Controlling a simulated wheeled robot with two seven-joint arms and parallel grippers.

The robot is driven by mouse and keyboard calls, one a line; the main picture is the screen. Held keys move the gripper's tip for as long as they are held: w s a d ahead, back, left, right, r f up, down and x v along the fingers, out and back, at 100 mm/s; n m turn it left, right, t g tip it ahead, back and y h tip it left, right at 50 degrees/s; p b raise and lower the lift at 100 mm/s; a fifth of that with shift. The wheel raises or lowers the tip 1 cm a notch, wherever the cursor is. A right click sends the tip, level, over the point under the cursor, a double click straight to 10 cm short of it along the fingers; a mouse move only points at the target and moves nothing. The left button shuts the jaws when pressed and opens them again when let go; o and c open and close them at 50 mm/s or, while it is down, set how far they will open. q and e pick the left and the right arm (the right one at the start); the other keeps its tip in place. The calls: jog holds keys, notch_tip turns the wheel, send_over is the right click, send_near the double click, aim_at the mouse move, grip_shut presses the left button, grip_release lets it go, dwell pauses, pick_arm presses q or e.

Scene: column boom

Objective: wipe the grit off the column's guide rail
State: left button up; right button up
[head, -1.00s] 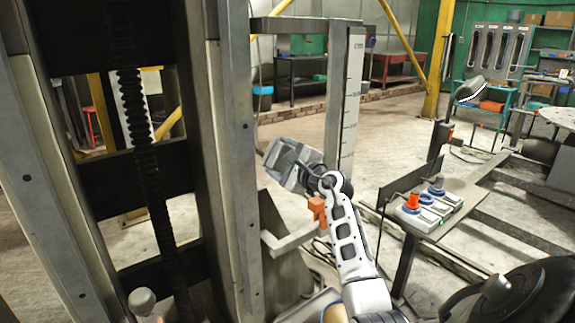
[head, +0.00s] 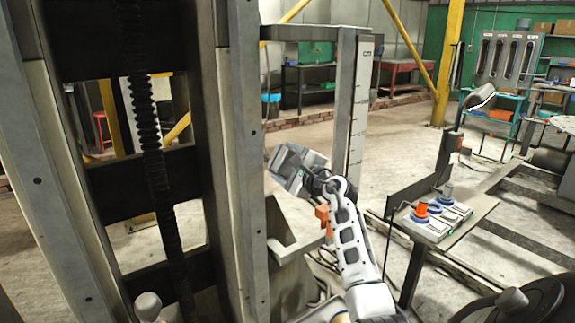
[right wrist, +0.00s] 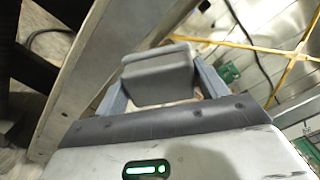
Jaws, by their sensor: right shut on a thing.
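The column's metal guide rail (head: 243,170) stands upright left of centre in the head view; part of the metal column (right wrist: 105,62) slants across the left of the right wrist view. My right gripper (head: 281,163) is just right of the rail in the head view, with a small gap between them in the picture. It is shut on a grey block-like pad (right wrist: 160,75), seen between its fingers in the right wrist view. I cannot make out grit on the rail. My left gripper is not in view.
A dark ribbed screw (head: 150,140) runs up inside the column. A post with a centimetre scale (head: 360,110) stands behind my right gripper. A control box with orange and blue knobs (head: 437,218) sits on a bracket at right. Open floor lies beyond.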

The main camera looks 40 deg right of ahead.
aim_at(289, 150)
jog(key=shift+w, duration=0.25)
jog(key=shift+w+b, duration=0.3)
jog(key=shift+w, duration=0.1)
notch_tip(289, 150, up, 4)
jog(key=p, duration=0.4)
jog(key=shift+s, duration=0.1)
jog(key=shift+f, duration=0.1)
jog(key=f+b, duration=0.3)
jog(key=f, duration=0.1)
jog(key=shift+w+b, duration=0.2)
jog(key=shift+b, duration=0.2)
jog(key=shift+s, duration=0.1)
